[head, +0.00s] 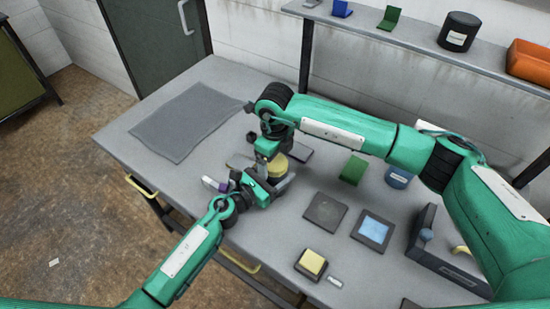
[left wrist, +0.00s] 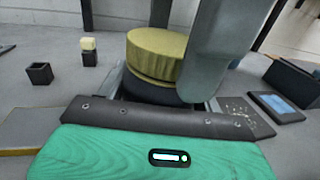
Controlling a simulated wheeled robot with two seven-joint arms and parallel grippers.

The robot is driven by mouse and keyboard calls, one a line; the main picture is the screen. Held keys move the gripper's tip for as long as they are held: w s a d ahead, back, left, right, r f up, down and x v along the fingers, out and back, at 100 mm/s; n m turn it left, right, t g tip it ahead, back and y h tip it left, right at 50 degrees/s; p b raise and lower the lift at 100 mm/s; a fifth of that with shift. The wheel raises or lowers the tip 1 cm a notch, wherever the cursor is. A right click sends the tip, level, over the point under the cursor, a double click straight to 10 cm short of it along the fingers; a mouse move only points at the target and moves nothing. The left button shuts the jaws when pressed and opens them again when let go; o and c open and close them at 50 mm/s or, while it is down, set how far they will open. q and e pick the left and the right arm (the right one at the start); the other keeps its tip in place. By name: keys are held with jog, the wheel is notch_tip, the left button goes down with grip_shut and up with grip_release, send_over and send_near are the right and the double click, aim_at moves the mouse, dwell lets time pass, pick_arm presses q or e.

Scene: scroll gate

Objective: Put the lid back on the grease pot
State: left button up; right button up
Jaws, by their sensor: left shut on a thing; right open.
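The yellow lid (head: 277,169) is in the middle of the table. In the left wrist view the lid (left wrist: 156,54) sits on top of the dark grease pot (left wrist: 150,90), with no clear gap between them. My left gripper (head: 268,188) comes in from the front left and is shut on the pot, low down below the lid. My right gripper (head: 275,157) is above the lid, pointing down and open. In the left wrist view its grey fingers (left wrist: 188,35) stand apart, one behind the lid and one in front of its right side. The pot's lower part is mostly hidden by my left jaws.
A grey mat (head: 185,121) lies at the back left. To the right are a green holder (head: 353,169), a blue cup (head: 399,177), a dark pad (head: 325,212), a blue-topped pad (head: 373,229), a yellow block (head: 312,262) and a dark tray (head: 440,262). A shelf (head: 420,45) runs behind.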

notch_tip(320, 180, up, 12)
dwell(0.4)
jog(key=shift+f, duration=0.1)
pick_arm(q)
jog(key=o, duration=2)
jog(key=shift+c, duration=0.2)
jog(key=shift+s, duration=0.1)
jog(key=b+v, duration=0.4)
jog(key=v, duration=0.8)
jog(key=shift+s+a+f, duration=0.15)
jog(key=shift+s+a, duration=0.1)
jog(key=shift+s, duration=0.05)
pick_arm(e)
notch_tip(320, 180, down, 4)
jog(key=shift+r, duration=0.1)
pick_arm(q)
jog(key=shift+s+a, duration=0.3)
jog(key=shift+a, duration=0.05)
jog(key=shift+s+a, duration=0.1)
pick_arm(e)
jog(key=shift+a+f, duration=0.1)
jog(key=shift+f, duration=0.1)
